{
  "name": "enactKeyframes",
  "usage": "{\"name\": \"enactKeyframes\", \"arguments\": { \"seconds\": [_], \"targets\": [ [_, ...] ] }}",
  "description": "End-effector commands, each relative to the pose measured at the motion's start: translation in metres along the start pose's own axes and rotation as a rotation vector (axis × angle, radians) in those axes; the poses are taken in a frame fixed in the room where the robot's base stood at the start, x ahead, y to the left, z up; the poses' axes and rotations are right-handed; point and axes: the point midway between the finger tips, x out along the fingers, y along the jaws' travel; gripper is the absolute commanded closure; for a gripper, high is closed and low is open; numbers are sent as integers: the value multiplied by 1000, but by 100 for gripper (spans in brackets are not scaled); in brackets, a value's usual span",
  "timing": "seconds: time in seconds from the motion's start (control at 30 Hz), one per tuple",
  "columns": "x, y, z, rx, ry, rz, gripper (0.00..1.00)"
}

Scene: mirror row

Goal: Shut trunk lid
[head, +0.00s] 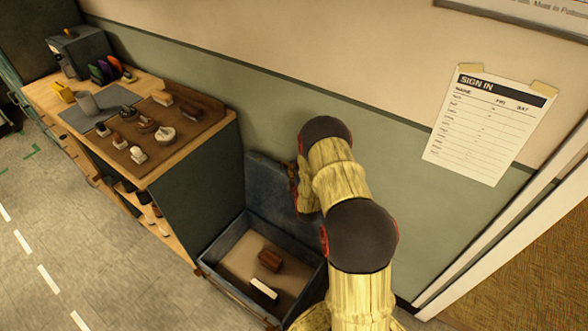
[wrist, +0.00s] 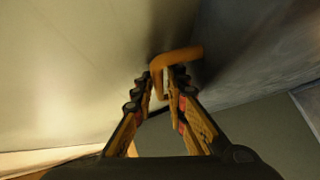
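The trunk (head: 222,248) is a dark blue box on the floor, with its lid (head: 268,190) raised upright near the wall. Inside lie a brown block (head: 270,260) and a white-topped block (head: 264,289). My arm covers the lid's right side and the trunk's right side in the head view, where my fingertips cannot be made out. In the wrist view my gripper (wrist: 165,82) has a narrow gap between its fingertips. A bent orange-brown handle (wrist: 182,57) is at the tips, one end reaching down between them. Firm contact cannot be told.
A wooden workbench (head: 225,119) with a green side panel stands left of the trunk, holding brushes and small tools. The wall with a sign-in sheet (head: 487,125) rises behind my arm. A white door frame (head: 488,232) is at right. The grey floor at left is clear.

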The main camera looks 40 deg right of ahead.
Motion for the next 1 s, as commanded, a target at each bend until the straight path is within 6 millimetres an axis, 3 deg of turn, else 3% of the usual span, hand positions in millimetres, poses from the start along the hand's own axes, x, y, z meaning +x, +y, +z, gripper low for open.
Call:
{"name": "enactKeyframes", "arguments": {
  "seconds": [0.2,1.0],
  "targets": [
    [0,0,0,0,0,0,100],
    [-1,-2,-2,-3,0,1,100]
  ]
}}
